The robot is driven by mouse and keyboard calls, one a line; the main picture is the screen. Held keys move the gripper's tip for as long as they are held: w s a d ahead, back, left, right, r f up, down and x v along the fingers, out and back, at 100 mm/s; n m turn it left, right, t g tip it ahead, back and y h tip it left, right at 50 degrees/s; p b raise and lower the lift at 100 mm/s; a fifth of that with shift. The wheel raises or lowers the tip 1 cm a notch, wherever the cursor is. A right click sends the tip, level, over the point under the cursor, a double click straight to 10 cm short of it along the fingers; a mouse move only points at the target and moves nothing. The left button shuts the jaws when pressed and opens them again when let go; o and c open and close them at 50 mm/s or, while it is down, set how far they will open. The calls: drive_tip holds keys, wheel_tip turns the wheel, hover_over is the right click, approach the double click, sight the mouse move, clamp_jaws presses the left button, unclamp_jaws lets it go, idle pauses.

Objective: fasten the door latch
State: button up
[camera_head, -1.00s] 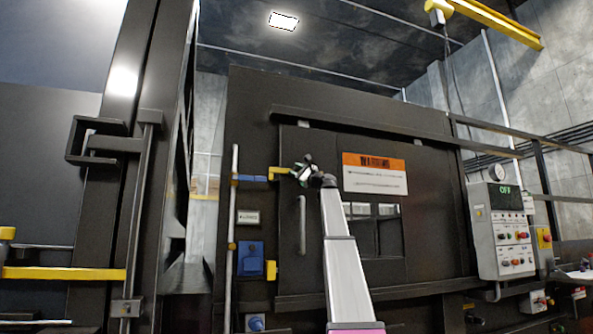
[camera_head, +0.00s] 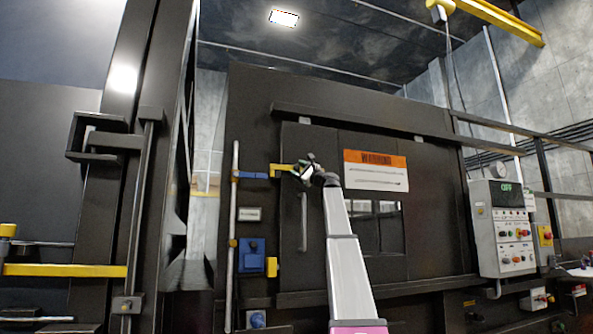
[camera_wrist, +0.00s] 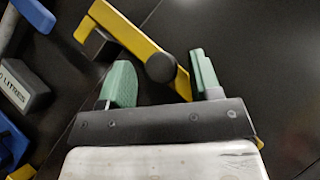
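The yellow door latch (camera_head: 281,169) sits at the upper left edge of the dark compactor door (camera_head: 360,245). In the wrist view the latch (camera_wrist: 128,42) is a yellow bar running from upper left to a round pivot, with a short end beyond it and a dark block under its outer end. My gripper (camera_head: 307,169) is at the latch's right end. In the wrist view my gripper (camera_wrist: 160,66) has its two green fingers apart, with the pivot and short end between them. I cannot tell whether a finger touches the latch.
A blue bracket (camera_head: 252,176) on a vertical rod lies left of the latch. A vertical door handle (camera_head: 303,222) is below, and a warning sign (camera_head: 376,170) is to the right. A grey control box (camera_head: 505,230) stands further right.

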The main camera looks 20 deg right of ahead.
drive_tip(key=v, duration=0.9)
drive_tip(key=shift+s+d, duration=0.15)
drive_tip(key=shift+f, duration=0.1)
